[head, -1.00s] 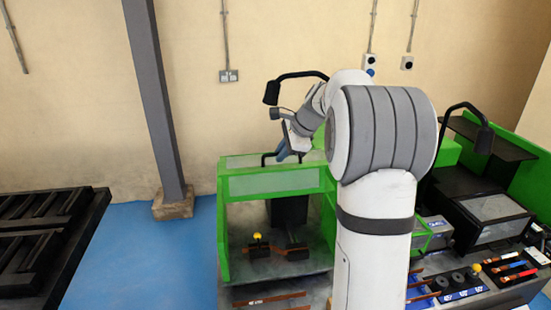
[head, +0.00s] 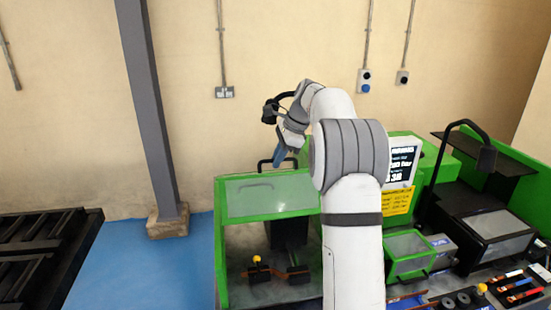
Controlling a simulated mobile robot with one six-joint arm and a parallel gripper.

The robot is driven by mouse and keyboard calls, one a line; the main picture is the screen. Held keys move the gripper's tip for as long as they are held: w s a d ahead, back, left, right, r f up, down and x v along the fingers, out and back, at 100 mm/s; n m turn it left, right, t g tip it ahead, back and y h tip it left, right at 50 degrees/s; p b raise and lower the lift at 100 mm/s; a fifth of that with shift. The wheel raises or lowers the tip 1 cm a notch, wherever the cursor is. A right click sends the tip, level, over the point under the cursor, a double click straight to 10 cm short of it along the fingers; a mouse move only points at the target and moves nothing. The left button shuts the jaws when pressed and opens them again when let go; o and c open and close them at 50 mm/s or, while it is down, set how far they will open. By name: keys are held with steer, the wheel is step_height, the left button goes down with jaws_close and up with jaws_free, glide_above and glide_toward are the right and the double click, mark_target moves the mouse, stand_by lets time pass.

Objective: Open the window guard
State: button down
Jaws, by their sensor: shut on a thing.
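The window guard (head: 270,198) is a clear panel in a green frame on the left part of the green machine. It slopes, with its window face showing. A black bar handle (head: 263,165) stands at its upper edge. My gripper (head: 280,158) reaches down to this handle from above and is shut on it. The fingertips are small and partly overlap the handle, so the exact grip is hard to see. Dark clamps with a yellow knob (head: 256,259) show on the bed below the guard.
My arm hides the machine's middle. To the right are a yellow-and-white sign (head: 399,180), a smaller green-framed box (head: 410,256) and a black curved lamp (head: 487,157). A grey column (head: 152,110) and black rack (head: 45,250) stand left, with blue floor between rack and machine.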

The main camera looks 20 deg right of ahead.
steer(key=shift+s+d+f, duration=0.1)
steer(key=shift+d+f, duration=0.05)
steer(key=shift+f, duration=0.1)
steer(key=c, duration=1.9)
jaws_free()
steer(key=o, duration=0.3)
steer(key=shift+w+d, duration=0.2)
steer(key=shift+o, duration=0.5)
steer(key=shift+a, duration=0.1)
steer(key=shift+s+a+r, duration=0.1)
steer(key=shift+r, duration=0.05)
steer(key=shift+d+r, duration=0.25)
steer(key=shift+r, duration=0.1)
steer(key=v, duration=0.7)
steer(key=shift+b, duration=0.4)
